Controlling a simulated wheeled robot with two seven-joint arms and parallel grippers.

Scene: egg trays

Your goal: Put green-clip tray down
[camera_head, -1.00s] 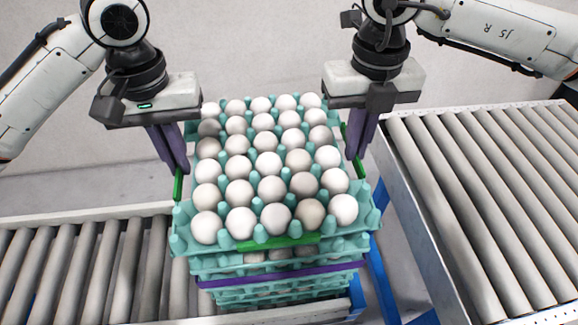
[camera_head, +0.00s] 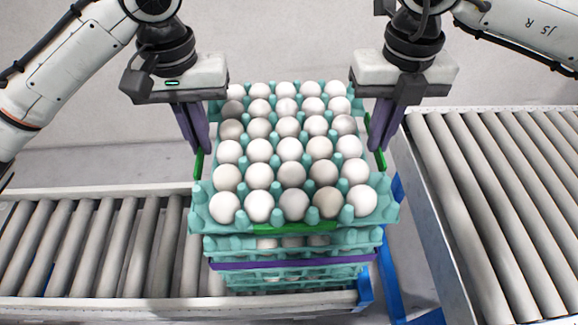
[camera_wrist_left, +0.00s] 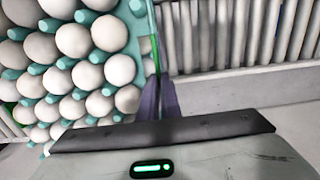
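The green-clip tray (camera_head: 203,207) is a teal egg tray full of white and greyish eggs, with green strips on its sides and front. It is level at the top of a stack. My left gripper (camera_head: 197,147) is at its left side and my right gripper (camera_head: 379,147) at its right side. Both are shut on the tray's green side strips. The left wrist view shows the left fingers (camera_wrist_left: 158,97) close together at the green strip (camera_wrist_left: 154,55). Whether the tray touches the tray beneath cannot be told.
Below are more teal egg trays, one with a purple strip (camera_head: 290,264). The stack stands at the end of a left roller conveyor (camera_head: 85,245). A right roller conveyor (camera_head: 490,200) is empty, with blue supports (camera_head: 390,285) in the gap between.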

